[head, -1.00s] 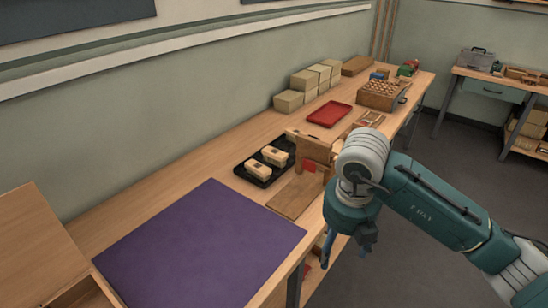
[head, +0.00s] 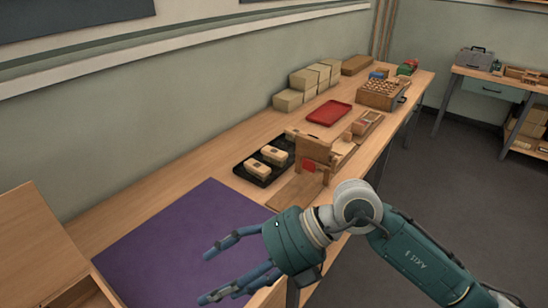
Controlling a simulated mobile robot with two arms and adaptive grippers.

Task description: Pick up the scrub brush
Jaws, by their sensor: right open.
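Two pale, brush-sized blocks with dark marks, which look like scrub brushes, lie in a black tray (head: 244,174) on the bench. One brush (head: 272,154) is farther back and the other brush (head: 256,169) is nearer. Their bristles cannot be made out. My right gripper (head: 207,276) is open and empty, with its blue fingers spread and pointing left over the front part of the purple mat (head: 165,235). It is apart from the tray, nearer to me. My left gripper is out of view.
A wooden upright fixture (head: 314,151) stands right of the tray, with a wooden board (head: 290,194) before it. A red tray (head: 329,113) and stacked pale boxes (head: 288,100) are farther back. A wooden box (head: 28,235) is at left. The purple mat is bare.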

